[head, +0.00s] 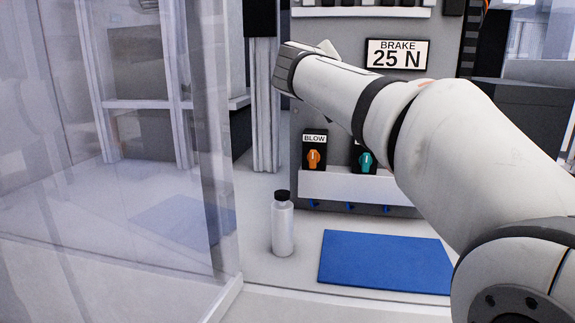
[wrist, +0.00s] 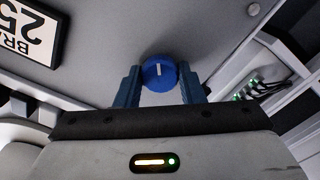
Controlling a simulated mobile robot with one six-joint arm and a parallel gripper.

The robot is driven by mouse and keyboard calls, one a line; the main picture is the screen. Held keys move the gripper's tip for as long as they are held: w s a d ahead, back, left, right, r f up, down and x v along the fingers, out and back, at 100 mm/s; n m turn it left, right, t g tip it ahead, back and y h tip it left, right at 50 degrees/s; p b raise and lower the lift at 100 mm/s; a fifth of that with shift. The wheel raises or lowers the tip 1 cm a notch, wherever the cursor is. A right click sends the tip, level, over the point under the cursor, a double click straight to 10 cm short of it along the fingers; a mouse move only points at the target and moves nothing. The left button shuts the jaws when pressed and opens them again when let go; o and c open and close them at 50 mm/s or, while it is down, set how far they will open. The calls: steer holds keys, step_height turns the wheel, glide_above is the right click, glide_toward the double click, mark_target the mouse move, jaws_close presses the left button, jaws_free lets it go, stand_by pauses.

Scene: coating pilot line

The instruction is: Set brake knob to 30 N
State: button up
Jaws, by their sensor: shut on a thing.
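The brake display (head: 398,54) reads "BRAKE 25 N" on the grey panel in the head view. Part of the same display (wrist: 27,42) shows upside down at the upper left of the wrist view. The blue brake knob (wrist: 159,73) has a white pointer mark and sits between the fingers of my gripper (wrist: 161,82). The gripper is shut on the knob, one blue finger on each side. In the head view my arm hides the knob and the fingers.
An orange knob (head: 314,159) under a "BLOW" label and a teal knob (head: 366,160) sit lower on the panel. A white bottle with black cap (head: 283,228) and a blue mat (head: 386,262) are on the bench. A clear screen (head: 120,150) stands at left.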

steer(key=m+b, duration=0.3)
stand_by(0.5)
steer(key=o, duration=1.2)
steer(key=shift+s, duration=0.1)
steer(key=s+a+b, duration=0.1)
steer(key=s+b, duration=0.2)
steer(key=s, duration=0.3)
steer(key=shift+w, duration=0.1)
